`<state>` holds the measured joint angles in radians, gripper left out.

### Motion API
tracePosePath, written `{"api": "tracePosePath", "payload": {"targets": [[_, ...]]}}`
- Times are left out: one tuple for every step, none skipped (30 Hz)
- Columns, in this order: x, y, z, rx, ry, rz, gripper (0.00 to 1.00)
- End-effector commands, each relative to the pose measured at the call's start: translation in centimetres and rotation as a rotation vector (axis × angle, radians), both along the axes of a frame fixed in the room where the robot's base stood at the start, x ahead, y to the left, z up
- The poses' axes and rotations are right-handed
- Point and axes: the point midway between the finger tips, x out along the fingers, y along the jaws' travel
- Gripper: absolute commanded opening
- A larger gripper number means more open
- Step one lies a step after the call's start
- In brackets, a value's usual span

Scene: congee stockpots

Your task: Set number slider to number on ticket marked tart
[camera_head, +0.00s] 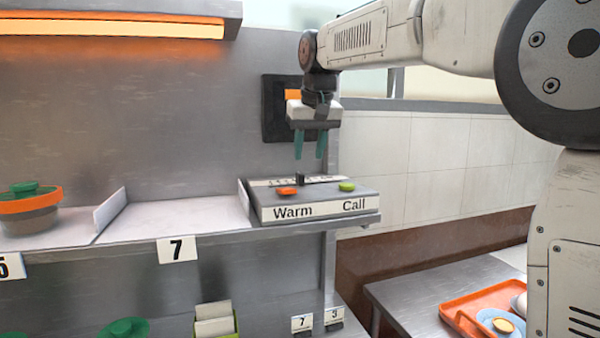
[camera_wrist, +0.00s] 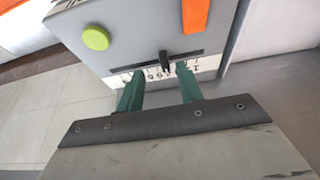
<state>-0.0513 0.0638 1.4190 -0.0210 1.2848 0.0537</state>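The number slider's dark knob (camera_head: 300,178) stands in a slot on top of a grey control box (camera_head: 365,197) labelled "Warm" and "Call". In the wrist view the knob (camera_wrist: 166,60) sits partway along the slot, beside a white number strip (camera_wrist: 185,71) whose digits are hard to read. My gripper (camera_head: 310,156) is above the box, pointing down, with its green fingers apart and nothing between them. In the wrist view the fingertips (camera_wrist: 160,84) reach toward the strip, near the knob. Small tickets reading 7 (camera_head: 302,323) and 3 (camera_head: 334,316) stand low down; no "tart" marking is legible.
The box has an orange button (camera_head: 287,191) and a green button (camera_head: 347,186). A larger 7 card (camera_head: 177,250) hangs on the shelf edge. A pot (camera_head: 30,212) stands at left. An orange tray (camera_head: 480,305) lies on a lower table. A wall stands behind the box.

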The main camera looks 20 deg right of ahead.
Motion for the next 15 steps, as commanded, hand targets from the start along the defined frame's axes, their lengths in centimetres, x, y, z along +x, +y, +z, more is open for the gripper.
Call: {"api": "tracePosePath", "payload": {"targets": [[1.1,0.2,0.2,0.0,-0.007,0.0,0.36],[1.6,0.2,0.4,0.001,-0.01,0.0,0.36],[2.0,0.3,0.4,0.001,-0.014,0.0,0.36],[2.3,0.3,0.4,0.001,-0.016,0.0,0.36],[2.5,0.4,0.3,0.001,-0.017,0.0,0.36],[2.7,0.4,0.0,0.001,-0.017,0.0,0.36],[2.8,0.4,-0.3,0.001,-0.016,0.0,0.36],[3.0,0.4,-0.7,0.001,-0.015,0.0,0.36],[3.2,0.4,-1.3,0.001,-0.015,0.0,0.36],[3.3,0.4,-1.7,0.001,-0.015,0.0,0.36],[3.5,0.4,-2.2,0.001,-0.014,0.0,0.36],[3.8,0.4,-2.8,0.001,-0.016,0.0,0.36],[4.0,0.4,-3.3,0.001,-0.015,0.0,0.36],[4.1,0.4,-3.7,0.001,-0.015,0.0,0.36],[4.4,0.4,-4.3,0.001,-0.016,0.0,0.36]]}}
